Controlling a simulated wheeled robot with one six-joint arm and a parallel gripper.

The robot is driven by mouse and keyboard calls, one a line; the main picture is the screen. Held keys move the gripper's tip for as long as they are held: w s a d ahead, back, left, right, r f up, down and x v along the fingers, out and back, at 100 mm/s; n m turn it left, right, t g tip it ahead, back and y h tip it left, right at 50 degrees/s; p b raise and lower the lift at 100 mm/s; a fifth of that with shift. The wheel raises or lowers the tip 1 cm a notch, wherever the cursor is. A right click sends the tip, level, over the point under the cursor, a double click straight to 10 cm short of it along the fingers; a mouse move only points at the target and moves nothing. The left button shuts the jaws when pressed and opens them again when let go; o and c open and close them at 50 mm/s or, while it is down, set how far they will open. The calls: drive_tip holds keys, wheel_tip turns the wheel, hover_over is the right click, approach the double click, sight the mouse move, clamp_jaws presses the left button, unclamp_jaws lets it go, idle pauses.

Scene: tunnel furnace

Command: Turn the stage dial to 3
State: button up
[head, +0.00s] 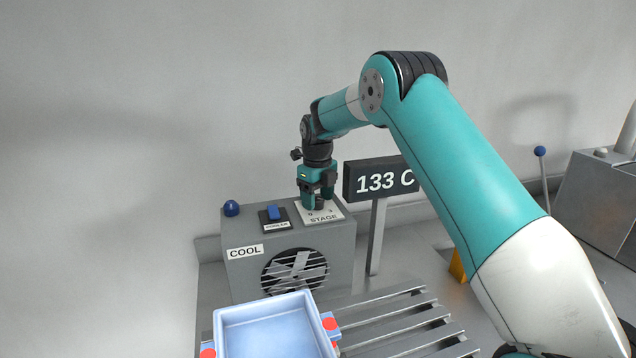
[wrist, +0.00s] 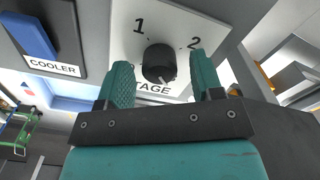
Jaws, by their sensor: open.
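The stage dial is a round black knob (wrist: 158,62) on a white plate (wrist: 180,22) marked STAGE, with 1 at upper left and 2 at upper right in the wrist view. My gripper (head: 318,196) points down over the dial. In the wrist view its fingers (wrist: 160,68) are open, one on each side of the knob, with gaps visible. I cannot tell which number the knob points to.
A blue COOLER switch (head: 273,213) and a blue dome (head: 231,208) sit on the same grey COOL box (head: 240,273), left of the dial. A 133 C display (head: 380,181) stands close on the right. A blue tray (head: 275,330) lies in front by the slatted rollers (head: 400,318).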

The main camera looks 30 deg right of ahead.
sight(318, 199)
wheel_tip(318, 199, up, 17)
drive_tip(key=b, duration=0.2)
drive_tip(key=shift+r, duration=0.15)
idle(0.4)
drive_tip(key=s+a+n+y+b, duration=0.1)
drive_tip(key=s+a+n+b, duration=0.1)
drive_tip(key=s+a+n, duration=1.45)
drive_tip(key=s+a+f+n+y, duration=0.1)
drive_tip(key=s+f+n, duration=0.3)
drive_tip(key=s+n, duration=0.7)
drive_tip(key=s+a+f+n+y, duration=0.2)
drive_tip(key=s+f+n, duration=0.3)
drive_tip(key=s+n, duration=0.7)
drive_tip(key=shift+s+a+f, duration=0.2)
drive_tip(key=shift+s+a, duration=0.25)
drive_tip(key=shift+a, duration=0.2)
